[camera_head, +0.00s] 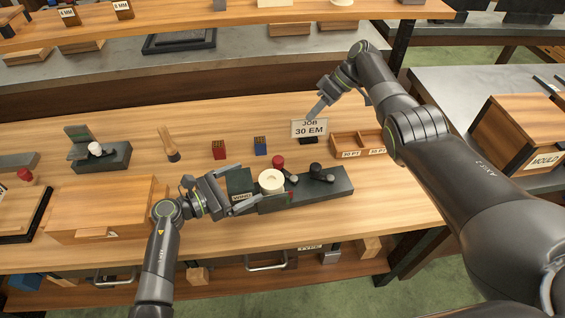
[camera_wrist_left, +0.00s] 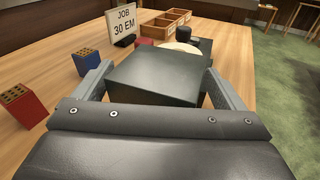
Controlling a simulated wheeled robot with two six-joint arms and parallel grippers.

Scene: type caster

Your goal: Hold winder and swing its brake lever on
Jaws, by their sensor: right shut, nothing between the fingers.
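The winder (camera_head: 335,187) is a long dark grey unit on the wooden bench in the head view. It has a dark block with a label at its left end, a cream spool (camera_head: 271,180), a red knob (camera_head: 277,161) and a black-knobbed lever (camera_head: 316,170) lying across its right part. My left gripper (camera_head: 260,188) has its fingers on both sides of the block; in the left wrist view the block (camera_wrist_left: 158,75) fills the space between them. My right gripper (camera_head: 317,113) is shut and empty, above the bench behind the winder, by the sign.
The JOB 30 EM sign (camera_head: 309,129) stands behind the winder, beside a wooden compartment box (camera_head: 358,144). A red block (camera_head: 219,150) and a blue block (camera_head: 260,146) stand behind the left gripper. A wooden case (camera_head: 105,207) is at left. Bench right of the winder is clear.

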